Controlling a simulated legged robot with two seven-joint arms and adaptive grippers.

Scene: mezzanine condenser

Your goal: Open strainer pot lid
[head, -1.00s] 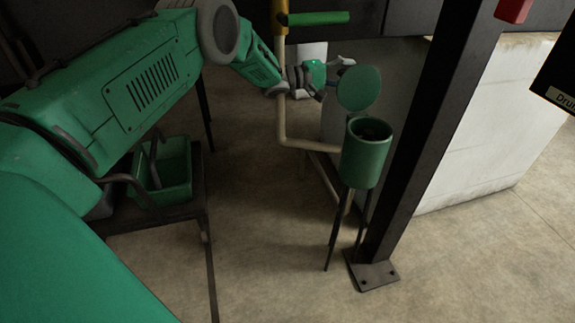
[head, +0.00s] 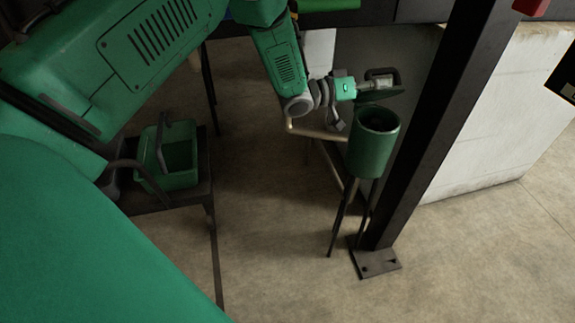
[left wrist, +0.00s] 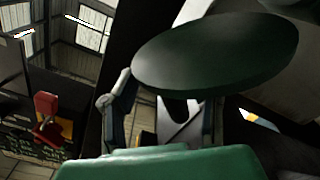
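The green strainer pot (head: 370,152) stands on thin dark legs beside the black post. Its round mouth is uncovered and shows a dark inside. The dark green lid (head: 386,99) is raised off the mouth at the pot's back, partly hidden by my left gripper (head: 380,80). The lid (left wrist: 215,55) shows as a large disc across the left wrist view, in front of the fingers of my left gripper (left wrist: 168,108). Those fingers are apart with nothing seen between them; whether they touch the lid I cannot tell. My right gripper is not in view.
The black post (head: 420,130) with its bolted foot plate stands close to the pot's right. A pale block (head: 490,110) lies behind it. A green basket (head: 170,165) sits on a dark stand at left. A beige pipe (head: 315,131) runs behind the pot. The floor in front is clear.

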